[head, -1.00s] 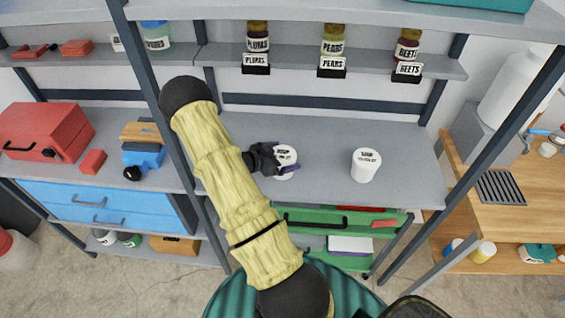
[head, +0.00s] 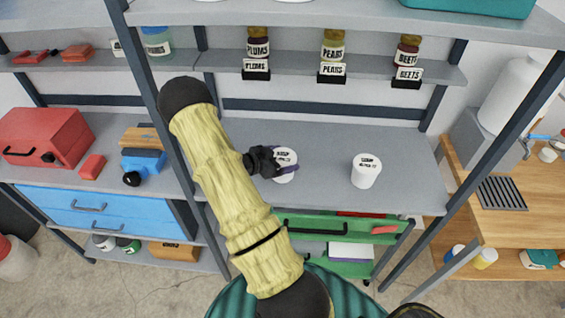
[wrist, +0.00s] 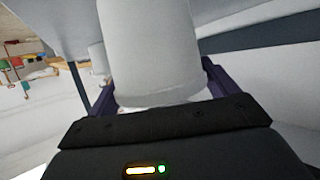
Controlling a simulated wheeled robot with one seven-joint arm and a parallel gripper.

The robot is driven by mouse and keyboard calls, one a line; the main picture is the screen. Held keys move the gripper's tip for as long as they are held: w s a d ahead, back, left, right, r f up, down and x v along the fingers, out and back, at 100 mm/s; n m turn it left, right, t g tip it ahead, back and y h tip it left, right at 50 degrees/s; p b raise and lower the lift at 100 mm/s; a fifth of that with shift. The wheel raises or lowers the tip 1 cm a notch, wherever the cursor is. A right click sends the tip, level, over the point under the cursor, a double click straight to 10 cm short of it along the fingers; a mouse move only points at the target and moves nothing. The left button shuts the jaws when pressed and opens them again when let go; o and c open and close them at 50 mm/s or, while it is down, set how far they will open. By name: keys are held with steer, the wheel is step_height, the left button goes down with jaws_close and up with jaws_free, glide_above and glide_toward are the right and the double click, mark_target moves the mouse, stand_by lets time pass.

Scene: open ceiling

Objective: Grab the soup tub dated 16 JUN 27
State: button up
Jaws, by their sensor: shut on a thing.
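Two white soup tubs with printed lids are at the grey shelf. My gripper (head: 278,163) is shut on the left tub (head: 285,160), with its fingers on either side of it. The print on this lid is too small to read surely in the head view. The held tub fills the upper middle of the wrist view (wrist: 152,50), between the purple fingers. The right tub (head: 366,172) stands upright on the shelf, apart from my gripper. Its date is too small to read. I cannot tell whether the held tub touches the shelf.
Jars of plums (head: 257,62), pears (head: 333,62) and beets (head: 407,58) stand on the ledge behind. A dark upright post (head: 163,90) is left of the tubs. The grey shelf (head: 325,150) is clear between and behind the tubs.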

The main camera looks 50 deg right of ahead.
step_height(320, 180, up, 8)
steer(key=shift+r+b, duration=0.25)
steer(key=shift+b, duration=0.4)
